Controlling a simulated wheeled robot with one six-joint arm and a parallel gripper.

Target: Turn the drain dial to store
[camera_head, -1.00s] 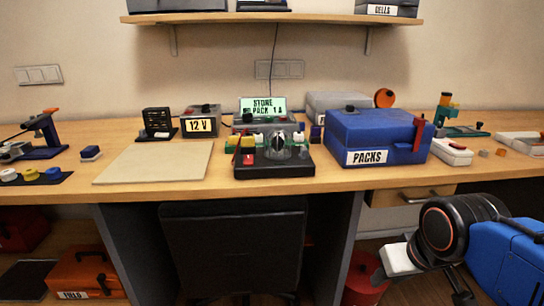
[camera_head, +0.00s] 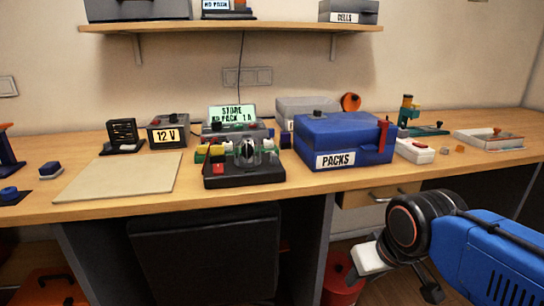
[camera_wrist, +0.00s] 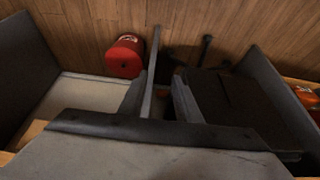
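A grey unit with a lit green display (camera_head: 232,113) stands at the back middle of the bench. The display reads "STORE" with "NO PACK 1A" below. In front of it is a black box (camera_head: 243,173) with a clear dome (camera_head: 246,152) and a red part on top. A small dark knob-like shape shows below the display; I cannot tell which part is the drain dial or how it is turned. My gripper (camera_head: 402,272) is at the lower right, in front of the bench and well away from these units. In the wrist view its fingers (camera_wrist: 160,95) are apart with nothing between them.
A blue PACKS case (camera_head: 345,142) stands right of the black box. A 12 V supply (camera_head: 168,131) and a beige mat (camera_head: 118,178) are to the left. A black chair (camera_head: 205,255) is under the bench. A red bin (camera_wrist: 125,56) stands on the floor below my gripper.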

